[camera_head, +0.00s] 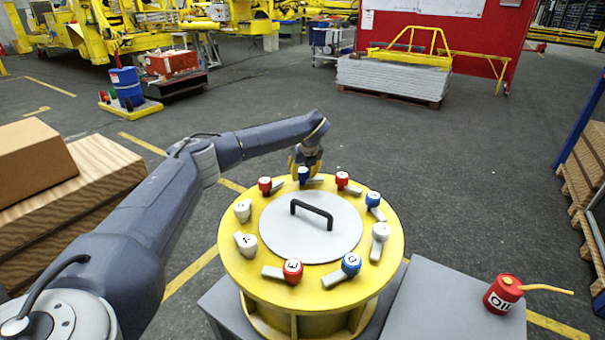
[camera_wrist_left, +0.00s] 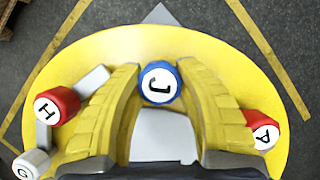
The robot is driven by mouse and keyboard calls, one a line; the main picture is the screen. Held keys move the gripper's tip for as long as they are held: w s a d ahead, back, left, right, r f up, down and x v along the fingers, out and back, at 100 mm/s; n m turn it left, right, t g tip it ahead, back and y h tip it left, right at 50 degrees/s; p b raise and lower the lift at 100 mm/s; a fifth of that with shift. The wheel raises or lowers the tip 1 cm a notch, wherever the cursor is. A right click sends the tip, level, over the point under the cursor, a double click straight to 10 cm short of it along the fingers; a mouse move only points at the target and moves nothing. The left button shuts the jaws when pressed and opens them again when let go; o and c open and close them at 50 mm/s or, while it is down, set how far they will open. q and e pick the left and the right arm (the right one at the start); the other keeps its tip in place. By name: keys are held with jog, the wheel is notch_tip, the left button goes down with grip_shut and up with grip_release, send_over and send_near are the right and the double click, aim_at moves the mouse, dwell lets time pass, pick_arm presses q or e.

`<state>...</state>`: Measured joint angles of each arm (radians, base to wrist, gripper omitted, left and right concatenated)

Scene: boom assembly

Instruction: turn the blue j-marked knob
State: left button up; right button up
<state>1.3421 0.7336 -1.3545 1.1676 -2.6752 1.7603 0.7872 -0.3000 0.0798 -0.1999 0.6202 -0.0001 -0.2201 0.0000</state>
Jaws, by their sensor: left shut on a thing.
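The blue J-marked knob (camera_wrist_left: 159,84) sits between the two yellow fingers of my left gripper (camera_wrist_left: 160,90) in the left wrist view. In the head view the blue knob (camera_head: 303,173) is at the far side of the yellow round drum (camera_head: 232,265). My left gripper (camera_head: 305,165) comes down on it from behind. The fingers are shut on the knob, one on each side. The letter on its top is visible and tilted in the wrist view. My right gripper is not in view.
A red H-marked knob (camera_wrist_left: 57,106) and a red A-marked knob (camera_wrist_left: 262,131) flank the fingers closely. More red, blue and white knobs ring the drum around a grey lid with a black handle (camera_head: 312,213). A red oil can (camera_head: 502,294) stands on the grey surface at right.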

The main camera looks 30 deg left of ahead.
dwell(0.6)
pick_arm(q)
jog(key=o, duration=1.3)
jog(key=shift+c, duration=0.2)
jog(key=v, duration=1.2)
jog(key=shift+w, duration=0.1)
